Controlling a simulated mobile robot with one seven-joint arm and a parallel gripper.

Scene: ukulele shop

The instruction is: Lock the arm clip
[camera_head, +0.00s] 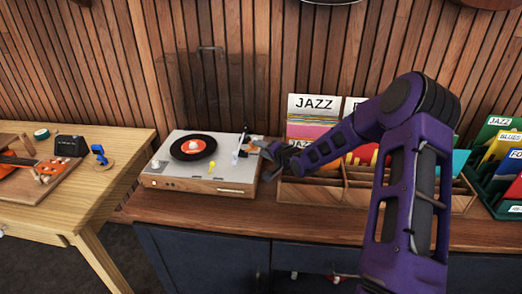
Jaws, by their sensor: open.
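A record player (205,184) with a pale top and wooden front stands on the dark cabinet. A black record (178,151) with an orange label lies on its platter. The tonearm assembly (239,149) is at the player's right rear, with white and blue parts. The arm clip is too small to make out there, and I cannot tell its state. My gripper (260,149) reaches in from the right, just beside the tonearm assembly at the player's right edge. It is open, with nothing visible between its fingers. I cannot tell whether it touches anything.
A wooden record bin (322,194) with JAZZ dividers (314,103) stands close to the right, below my arm. A green crate (506,206) is farther right. A clear raised lid (212,92) stands behind the player. A light wooden table (110,166) is at left.

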